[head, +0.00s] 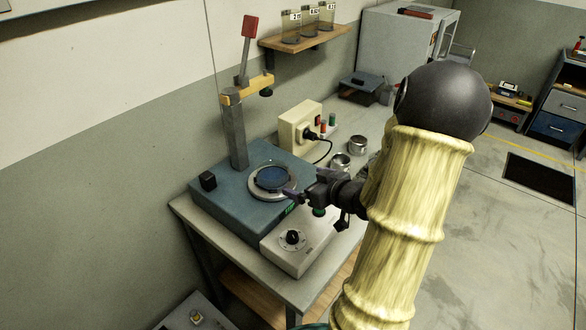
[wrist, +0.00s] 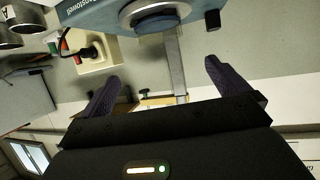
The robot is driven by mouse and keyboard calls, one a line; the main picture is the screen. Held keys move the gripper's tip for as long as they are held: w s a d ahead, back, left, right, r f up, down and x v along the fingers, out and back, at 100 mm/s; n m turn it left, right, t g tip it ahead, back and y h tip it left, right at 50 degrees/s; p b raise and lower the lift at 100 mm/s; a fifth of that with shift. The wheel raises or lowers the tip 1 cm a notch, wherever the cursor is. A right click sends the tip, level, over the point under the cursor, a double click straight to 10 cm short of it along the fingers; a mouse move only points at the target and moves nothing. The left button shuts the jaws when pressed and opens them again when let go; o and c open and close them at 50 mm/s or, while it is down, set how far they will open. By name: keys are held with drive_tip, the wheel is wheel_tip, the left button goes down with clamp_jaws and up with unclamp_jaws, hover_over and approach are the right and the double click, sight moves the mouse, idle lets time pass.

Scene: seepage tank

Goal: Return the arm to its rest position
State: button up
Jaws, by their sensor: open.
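My gripper (head: 288,192) is over the front right part of a blue-grey bench device (head: 230,210) in the head view, close to its round ring with a dark blue disc (head: 272,178). In the wrist view my gripper (wrist: 160,85) shows two dark fingers spread wide apart, with nothing between them. The device's round part (wrist: 155,14) shows beyond the fingers at the top of the wrist view. My arm, in a pale yellow ribbed sleeve, reaches in from the lower right of the head view and hides part of the bench.
A grey control box with a black knob (head: 292,237) sits at the bench front. A beige socket box (head: 300,127) and metal cups (head: 357,146) stand behind. A post with a red-ended lever (head: 249,27) rises at the device's back. A wall shelf (head: 305,40) holds jars. Open floor (head: 480,260) lies right.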

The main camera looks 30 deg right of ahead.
drive_tip(key=s+a+g, duration=0.3)
drive_tip(key=a, duration=0.3)
drive_tip(key=s+a+f+m+g+h, duration=0.1)
drive_tip(key=s+a+g, duration=0.3)
drive_tip(key=a, duration=0.3)
drive_tip(key=s+a+g+h, duration=0.1)
drive_tip(key=s+a+g, duration=0.2)
drive_tip(key=a, duration=0.4)
drive_tip(key=shift+s+a+f+m+g, duration=0.2)
drive_tip(key=shift+s+m+g, duration=0.15)
drive_tip(key=shift+s, duration=0.35)
